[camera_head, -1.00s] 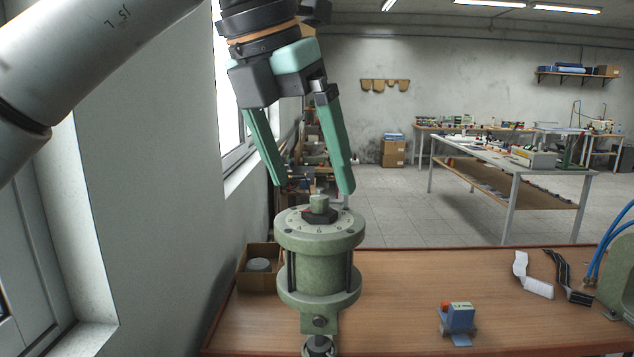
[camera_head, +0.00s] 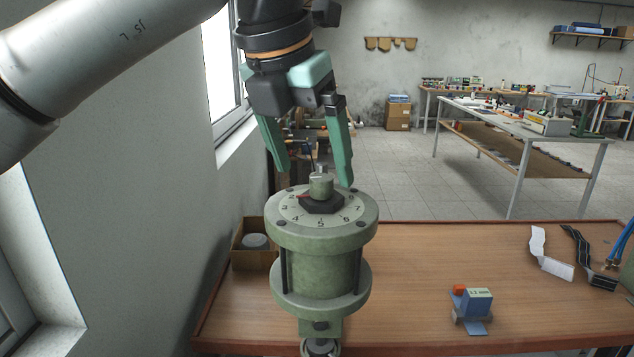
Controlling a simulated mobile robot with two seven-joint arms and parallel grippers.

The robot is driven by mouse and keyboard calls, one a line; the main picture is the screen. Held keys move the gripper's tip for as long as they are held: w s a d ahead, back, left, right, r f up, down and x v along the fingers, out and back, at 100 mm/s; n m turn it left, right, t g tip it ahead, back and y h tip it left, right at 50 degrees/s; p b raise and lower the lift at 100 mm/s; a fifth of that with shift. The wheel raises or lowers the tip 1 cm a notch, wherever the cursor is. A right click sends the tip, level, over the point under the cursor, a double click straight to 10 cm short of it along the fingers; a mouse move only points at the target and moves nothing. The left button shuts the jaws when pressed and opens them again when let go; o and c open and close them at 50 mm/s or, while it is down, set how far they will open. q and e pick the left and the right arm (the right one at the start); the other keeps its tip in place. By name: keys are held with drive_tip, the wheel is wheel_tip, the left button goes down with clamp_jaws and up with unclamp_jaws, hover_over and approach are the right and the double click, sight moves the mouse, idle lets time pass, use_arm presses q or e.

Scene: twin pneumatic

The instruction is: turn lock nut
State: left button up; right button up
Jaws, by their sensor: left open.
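A green cylindrical pneumatic device (camera_head: 320,270) stands at the near side of the wooden table. Its top carries a white numbered dial (camera_head: 290,210) with a red pointer. A dark hexagonal lock nut (camera_head: 322,204) sits at the dial's centre, under a green round knob (camera_head: 320,185). My left gripper (camera_head: 316,176) points down with its two green fingers spread wide. In the picture the fingertips lie on either side of the knob, a little above the nut. I cannot tell whether they touch anything; nothing shows held. My right gripper is not in view.
An open cardboard box (camera_head: 252,250) with a grey round part stands left of the device. A small blue block (camera_head: 472,305) with a red part lies at the right. Strips and blue hoses are at the far right. The table's middle is clear.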

sight(312, 177)
use_arm(q)
drive_tip(key=shift+x, duration=2.15)
drive_tip(key=shift+c, duration=0.2)
drive_tip(key=shift+r, duration=0.1)
drive_tip(key=c, duration=1.3)
drive_tip(key=shift+c, duration=0.2)
drive_tip(key=shift+m, duration=0.3)
drive_tip(key=m, duration=0.2)
drive_tip(key=m+g+h, duration=0.1)
drive_tip(key=m, duration=0.2)
drive_tip(key=shift+w+a+m+g+h, duration=0.2)
drive_tip(key=shift+w+m+g+h, duration=0.1)
drive_tip(key=shift+h, duration=0.1)
drive_tip(key=m+g, duration=0.1)
drive_tip(key=m, duration=0.2)
drive_tip(key=m+g, duration=0.1)
drive_tip(key=m, duration=0.1)
drive_tip(key=shift+w+m+h, duration=0.2)
drive_tip(key=shift+m+h, duration=0.1)
drive_tip(key=shift+m, duration=0.1)
